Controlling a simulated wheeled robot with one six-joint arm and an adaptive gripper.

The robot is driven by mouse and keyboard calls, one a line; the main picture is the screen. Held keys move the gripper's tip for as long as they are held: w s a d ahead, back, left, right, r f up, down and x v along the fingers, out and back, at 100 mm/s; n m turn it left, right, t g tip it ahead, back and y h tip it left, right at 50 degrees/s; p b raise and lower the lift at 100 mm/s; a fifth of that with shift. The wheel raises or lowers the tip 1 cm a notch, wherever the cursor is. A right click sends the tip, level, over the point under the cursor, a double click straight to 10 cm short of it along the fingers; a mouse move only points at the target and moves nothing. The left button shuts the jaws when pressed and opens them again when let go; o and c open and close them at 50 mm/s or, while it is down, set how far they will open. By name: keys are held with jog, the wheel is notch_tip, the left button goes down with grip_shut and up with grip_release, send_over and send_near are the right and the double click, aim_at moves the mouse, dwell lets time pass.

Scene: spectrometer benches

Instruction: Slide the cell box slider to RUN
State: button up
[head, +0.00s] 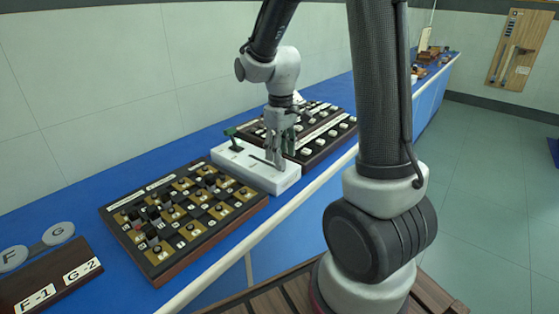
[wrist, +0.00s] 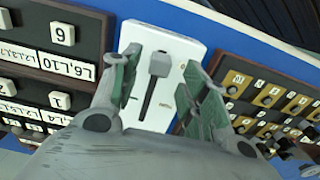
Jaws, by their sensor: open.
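The cell box (head: 228,160) is a white box on the blue bench, between two dark panels. It also shows in the wrist view (wrist: 185,50), with a dark slot (wrist: 148,100) along its top and small lettering too blurred to read. The grey slider knob (wrist: 159,63) stands at the upper end of that slot in the wrist view. My gripper (head: 280,158) is over the box, pointing down. In the wrist view my gripper (wrist: 163,64) is open, with one green-padded finger on each side of the knob. I cannot tell whether either finger touches it.
A dark panel with brass plates and knobs (head: 185,215) lies left of the box. Dark racks with white labelled blocks (head: 325,138) lie to its right. A green lever (head: 234,138) stands at the box's back left. Labelled plates (head: 58,287) are at the near left.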

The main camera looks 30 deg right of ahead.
jog(key=shift+f, duration=1.75)
grip_shut()
jog(key=shift+w, duration=0.1)
